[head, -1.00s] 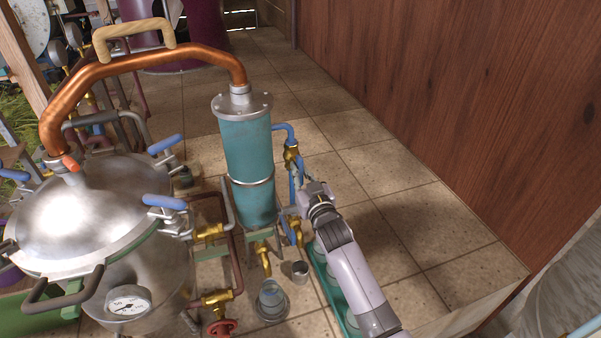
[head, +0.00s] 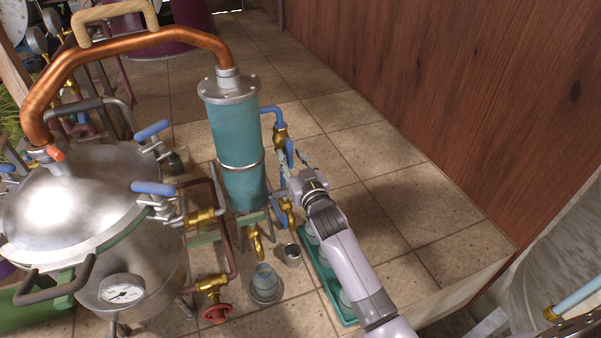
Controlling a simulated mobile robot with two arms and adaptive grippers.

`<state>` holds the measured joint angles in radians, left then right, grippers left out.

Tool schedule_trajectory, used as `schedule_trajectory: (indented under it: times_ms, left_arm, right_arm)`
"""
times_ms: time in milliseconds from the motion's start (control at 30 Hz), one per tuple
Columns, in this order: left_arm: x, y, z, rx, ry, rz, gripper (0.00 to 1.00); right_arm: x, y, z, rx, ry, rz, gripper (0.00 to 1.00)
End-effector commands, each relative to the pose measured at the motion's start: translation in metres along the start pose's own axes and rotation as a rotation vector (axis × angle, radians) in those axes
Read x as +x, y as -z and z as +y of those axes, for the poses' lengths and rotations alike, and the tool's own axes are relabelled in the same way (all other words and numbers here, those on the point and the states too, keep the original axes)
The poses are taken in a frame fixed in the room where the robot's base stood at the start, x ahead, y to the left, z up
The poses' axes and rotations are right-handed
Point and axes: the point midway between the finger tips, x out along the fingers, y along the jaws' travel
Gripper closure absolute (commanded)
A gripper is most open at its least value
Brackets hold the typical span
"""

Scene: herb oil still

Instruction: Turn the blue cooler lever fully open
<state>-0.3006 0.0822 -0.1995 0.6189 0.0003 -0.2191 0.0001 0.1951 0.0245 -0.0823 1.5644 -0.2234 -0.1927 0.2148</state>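The teal cooler (head: 238,140) is an upright cylinder with a metal top flange, joined to a copper pipe (head: 130,38). A blue pipe leaves its right side and meets a brass valve (head: 280,136). The blue lever (head: 290,152) hangs down from this valve, roughly upright. My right gripper (head: 294,160) is at the lever's lower part, its fingers apart and seeming to lie on either side of it. I cannot tell whether they touch it. The gripper body partly hides the lower blue pipe. My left gripper is not in view.
A silver still pot (head: 75,205) with blue-handled clamps stands at left. A red valve wheel (head: 216,313), a glass jar (head: 265,284), a small metal cup (head: 291,254) and a green tray (head: 331,291) are below the cooler. A wooden wall (head: 440,90) bounds the right. Tiles behind the gripper are clear.

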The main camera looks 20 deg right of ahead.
Motion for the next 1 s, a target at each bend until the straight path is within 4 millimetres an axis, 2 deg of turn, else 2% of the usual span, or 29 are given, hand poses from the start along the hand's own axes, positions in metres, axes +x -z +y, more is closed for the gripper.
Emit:
schedule_trajectory:
  times_ms: [300,500,667,1000]
  left_arm:
    - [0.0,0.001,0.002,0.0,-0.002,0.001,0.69]
    - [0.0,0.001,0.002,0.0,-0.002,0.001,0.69]
    - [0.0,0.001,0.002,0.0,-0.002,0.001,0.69]
    - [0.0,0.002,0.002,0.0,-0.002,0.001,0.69]
  right_arm:
    - [-0.069,-0.001,0.0,0.001,0.0,-0.002,0.69]
    - [-0.096,-0.001,0.0,0.0,0.0,-0.001,0.69]
    - [-0.104,0.0,0.0,-0.001,0.0,0.0,0.69]
    - [-0.104,0.0,0.0,-0.001,0.0,0.0,0.69]
